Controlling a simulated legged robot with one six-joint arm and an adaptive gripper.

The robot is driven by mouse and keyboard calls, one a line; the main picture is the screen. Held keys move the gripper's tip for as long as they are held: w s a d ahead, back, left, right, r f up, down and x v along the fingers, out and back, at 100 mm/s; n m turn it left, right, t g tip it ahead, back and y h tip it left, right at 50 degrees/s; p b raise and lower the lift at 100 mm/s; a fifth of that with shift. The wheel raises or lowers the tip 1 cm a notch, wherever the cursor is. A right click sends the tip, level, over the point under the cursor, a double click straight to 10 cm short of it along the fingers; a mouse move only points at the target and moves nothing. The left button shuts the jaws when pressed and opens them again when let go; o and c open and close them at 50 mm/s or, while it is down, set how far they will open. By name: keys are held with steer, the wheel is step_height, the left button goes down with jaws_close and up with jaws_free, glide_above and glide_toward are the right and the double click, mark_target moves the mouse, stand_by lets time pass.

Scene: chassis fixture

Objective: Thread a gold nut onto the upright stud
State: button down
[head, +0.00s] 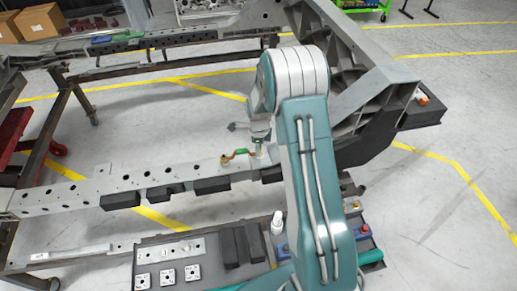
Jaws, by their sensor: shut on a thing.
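My teal and white arm reaches over the long grey chassis rail (100,184). My gripper (231,158) is small in the head view, just above the rail near its right part, with green and orange parts showing. It is shut on a small gold piece, which looks like the gold nut (224,161), at its left end. I cannot make out the upright stud; it is too small to tell or hidden. I cannot tell whether the nut touches anything below it.
Black blocks (212,185) line the rail's front side. A dark tray (210,272) in front holds white square plates (167,277), black bars and a white bottle (277,222). A large grey bracket (350,45) rises behind my arm.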

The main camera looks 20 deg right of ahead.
steer(key=shift+s+f, duration=0.1)
steer(key=shift+c, duration=2.3)
jaws_free()
steer(key=shift+r, duration=4.6)
